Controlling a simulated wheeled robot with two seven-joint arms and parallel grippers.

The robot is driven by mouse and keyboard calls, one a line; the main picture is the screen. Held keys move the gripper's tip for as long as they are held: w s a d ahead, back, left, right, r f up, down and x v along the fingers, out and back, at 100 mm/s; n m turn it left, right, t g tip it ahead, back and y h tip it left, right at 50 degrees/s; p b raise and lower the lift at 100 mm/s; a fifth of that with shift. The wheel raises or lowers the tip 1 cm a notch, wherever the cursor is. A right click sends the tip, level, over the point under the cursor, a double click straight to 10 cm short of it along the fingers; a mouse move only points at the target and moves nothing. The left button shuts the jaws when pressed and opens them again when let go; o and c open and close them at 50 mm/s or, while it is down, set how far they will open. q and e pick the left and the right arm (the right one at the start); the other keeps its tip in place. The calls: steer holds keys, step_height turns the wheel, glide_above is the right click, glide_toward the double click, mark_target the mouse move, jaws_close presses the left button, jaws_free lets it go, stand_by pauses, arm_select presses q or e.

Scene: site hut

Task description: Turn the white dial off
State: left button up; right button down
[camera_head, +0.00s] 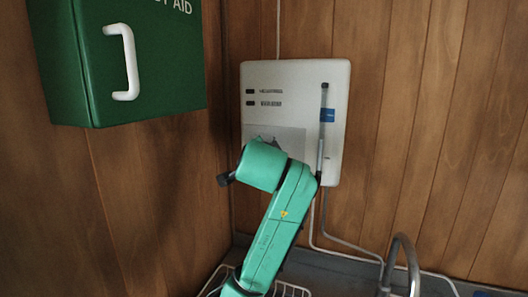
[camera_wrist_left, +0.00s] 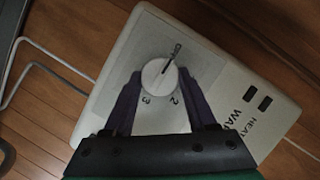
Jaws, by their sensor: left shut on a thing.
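The white dial (camera_wrist_left: 158,79) is round and sits on the front of a white wall heater unit (camera_wrist_left: 118,75), which the head view also shows (camera_head: 292,75). My left gripper (camera_wrist_left: 160,84) is shut on the dial, one dark purple finger on each side. In the wrist view a dark pointer line runs from the dial toward the upper right, away from the numbers 2 and 3 below it. In the head view my teal left arm hides the dial and the fingers. My right gripper is not in view.
A green first aid box (camera_head: 140,60) with a white handle hangs on the left wall. Below the unit are a grey counter (camera_head: 350,262), a curved metal tap (camera_head: 402,255) and a white wire rack (camera_head: 292,289). White cables run down from the unit. Wood panelling at right is clear.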

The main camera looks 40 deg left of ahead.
arm_select(q)
steer(key=shift+r, duration=0.1)
stand_by(0.4)
steer(key=o, duration=1.3)
steer(key=shift+o, duration=0.4)
steer(key=shift+w, duration=0.1)
steer(key=b+v, duration=0.1)
steer(key=v, duration=1.3)
steer(key=shift+s+d, duration=0.25)
steer(key=shift+s, duration=0.05)
steer(key=shift+w+a, duration=0.1)
